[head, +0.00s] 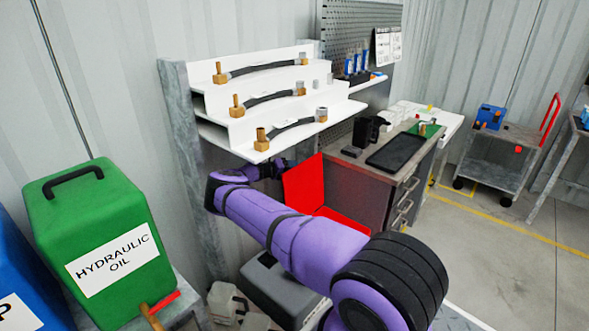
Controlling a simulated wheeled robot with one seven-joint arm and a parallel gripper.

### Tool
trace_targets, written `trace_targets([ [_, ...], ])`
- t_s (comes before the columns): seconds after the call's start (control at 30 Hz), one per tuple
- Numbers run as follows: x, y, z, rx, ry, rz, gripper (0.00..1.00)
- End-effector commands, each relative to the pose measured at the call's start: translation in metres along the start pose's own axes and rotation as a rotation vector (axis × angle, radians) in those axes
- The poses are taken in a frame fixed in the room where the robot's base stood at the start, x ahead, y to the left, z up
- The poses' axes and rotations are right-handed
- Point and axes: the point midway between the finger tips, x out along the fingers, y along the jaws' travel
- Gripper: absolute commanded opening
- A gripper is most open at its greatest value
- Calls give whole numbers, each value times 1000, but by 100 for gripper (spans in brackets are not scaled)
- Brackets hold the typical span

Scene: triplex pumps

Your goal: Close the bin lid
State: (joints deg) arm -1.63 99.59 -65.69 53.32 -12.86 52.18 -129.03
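A red bin shows beyond my purple arm, just left of the workbench. Its lid (304,186) looks like a flat red panel standing up steeply, open. More red (345,221) shows low to the right of the panel, and I cannot tell whether it is the rim or the body. My arm crosses in front and hides most of the bin. My gripper (283,167) is at the dark end of the arm, by the lid's upper left edge. Its fingers are too small and covered to make out, and I cannot tell whether it touches the lid.
A white stepped shelf (272,95) with several hoses hangs just above my gripper. The workbench (415,148) holds a black tray (397,151). A green hydraulic oil can (100,240) stands at left. A cart (502,155) stands far right.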

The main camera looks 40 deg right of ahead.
Motion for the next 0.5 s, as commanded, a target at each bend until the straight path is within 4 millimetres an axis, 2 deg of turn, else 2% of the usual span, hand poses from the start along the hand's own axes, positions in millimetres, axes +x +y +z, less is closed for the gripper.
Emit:
trace_targets([
  [0.2, 15, 0, 0, 0, 1, 0, 38],
  [0.47, 16, 0, -1, 0, 1, 0, 38],
  [0.5, 16, 0, -1, 0, 1, 0, 31],
])
